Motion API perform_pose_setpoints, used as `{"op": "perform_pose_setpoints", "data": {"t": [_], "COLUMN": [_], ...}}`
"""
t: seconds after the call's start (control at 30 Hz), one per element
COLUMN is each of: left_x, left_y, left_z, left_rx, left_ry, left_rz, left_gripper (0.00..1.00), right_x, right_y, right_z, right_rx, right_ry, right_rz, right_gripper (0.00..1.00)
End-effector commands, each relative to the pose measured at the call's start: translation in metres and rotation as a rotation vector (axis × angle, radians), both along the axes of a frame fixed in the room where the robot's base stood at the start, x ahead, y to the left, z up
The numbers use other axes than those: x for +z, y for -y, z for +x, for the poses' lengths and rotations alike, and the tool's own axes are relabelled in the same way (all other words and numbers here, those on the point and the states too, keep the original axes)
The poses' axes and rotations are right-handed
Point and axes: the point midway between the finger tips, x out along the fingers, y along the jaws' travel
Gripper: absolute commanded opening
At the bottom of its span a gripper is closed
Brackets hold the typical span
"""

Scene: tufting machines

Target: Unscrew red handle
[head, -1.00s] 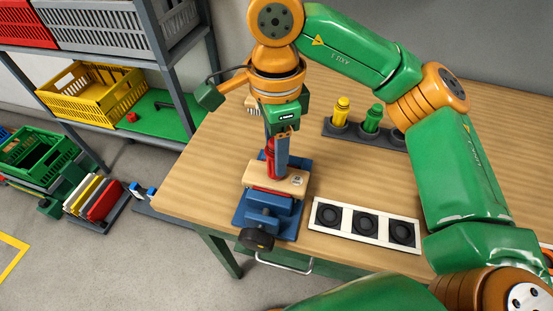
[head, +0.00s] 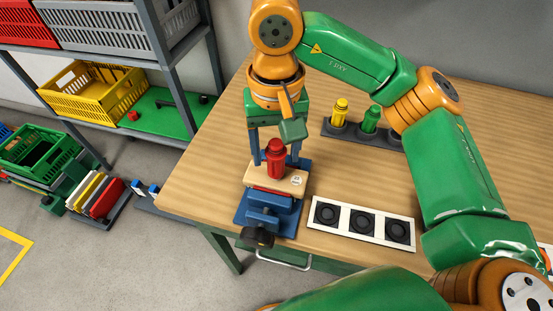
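The red handle (head: 276,160) stands upright on a light wooden block (head: 262,176) with a small white round label. The block sits in a blue vise (head: 268,210) with a black knob (head: 257,237) near the table's front left. My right gripper (head: 275,160) points down over the handle. Its two blue fingers are spread, one on each side of the handle, with gaps visible between. The handle's top is partly under the gripper's hand. My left gripper is out of view.
A white panel with black round sockets (head: 345,203) lies right of the vise. A dark rack (head: 323,130) behind holds a yellow handle (head: 341,110) and a green handle (head: 371,117). Shelves with a yellow crate (head: 92,92) stand at the left. The table (head: 215,170) has clear wood around the vise.

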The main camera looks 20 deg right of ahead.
Motion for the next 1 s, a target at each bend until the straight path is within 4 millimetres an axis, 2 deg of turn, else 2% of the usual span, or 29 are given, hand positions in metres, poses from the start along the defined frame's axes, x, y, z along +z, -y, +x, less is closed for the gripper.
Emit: {"op": "perform_pose_setpoints", "data": {"t": [0.23, 0.33, 1.0], "left_x": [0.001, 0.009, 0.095], "left_y": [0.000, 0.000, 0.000], "left_z": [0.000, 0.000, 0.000], "left_rx": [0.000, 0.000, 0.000], "left_ry": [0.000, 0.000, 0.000], "left_rz": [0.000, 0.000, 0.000], "left_gripper": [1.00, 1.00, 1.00], "right_x": [0.001, 0.009, 0.103], "right_y": [0.000, 0.000, 0.000], "right_z": [0.000, 0.000, 0.000], "right_rx": [-0.002, -0.002, -0.002], "right_ry": [0.000, 0.000, 0.000], "right_rz": [0.000, 0.000, -0.001], "right_gripper": [0.65, 0.65, 0.65]}}
